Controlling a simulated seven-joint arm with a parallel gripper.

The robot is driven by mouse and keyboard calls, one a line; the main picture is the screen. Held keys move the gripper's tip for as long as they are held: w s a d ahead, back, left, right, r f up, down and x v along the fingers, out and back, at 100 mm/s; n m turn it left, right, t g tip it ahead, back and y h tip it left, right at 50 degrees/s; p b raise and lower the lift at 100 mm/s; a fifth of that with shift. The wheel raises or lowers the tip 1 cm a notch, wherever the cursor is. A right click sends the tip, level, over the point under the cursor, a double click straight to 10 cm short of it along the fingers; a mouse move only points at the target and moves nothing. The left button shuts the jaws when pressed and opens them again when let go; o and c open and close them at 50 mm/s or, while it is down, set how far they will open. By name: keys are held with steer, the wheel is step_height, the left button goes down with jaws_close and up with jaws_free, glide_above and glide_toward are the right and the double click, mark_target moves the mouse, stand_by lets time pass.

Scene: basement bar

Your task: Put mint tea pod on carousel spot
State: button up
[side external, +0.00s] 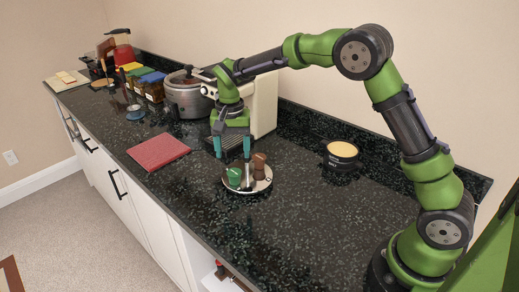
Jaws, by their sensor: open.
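A green pod (234,176), which looks like the mint tea pod, sits at the left of a small round silver carousel (257,188) on the dark counter. A brown pod (260,166) stands at the carousel's right side. A metal post (247,177) rises near its middle. My gripper (232,155) points down above the left part of the carousel, over the green pod. Its teal fingers are apart and nothing shows between them. The fingertips look slightly above the green pod. Bare spots on the carousel are partly hidden by the pods and post.
A white coffee machine (264,104) stands behind my gripper, beside a grey pot (188,97). A red mat (158,151) lies to the left. A black tin with a yellow top (341,153) stands to the right. The counter front is clear.

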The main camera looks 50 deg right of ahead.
steer(key=s+r+n+t+y, duration=0.1)
steer(key=s+r+n+t, duration=0.25)
steer(key=s+r, duration=1)
steer(key=s+f+n+t+y, duration=0.1)
steer(key=s+n+t, duration=0.1)
steer(key=s, duration=1)
steer(key=shift+d+t, duration=0.35)
steer(key=shift+t, duration=0.5)
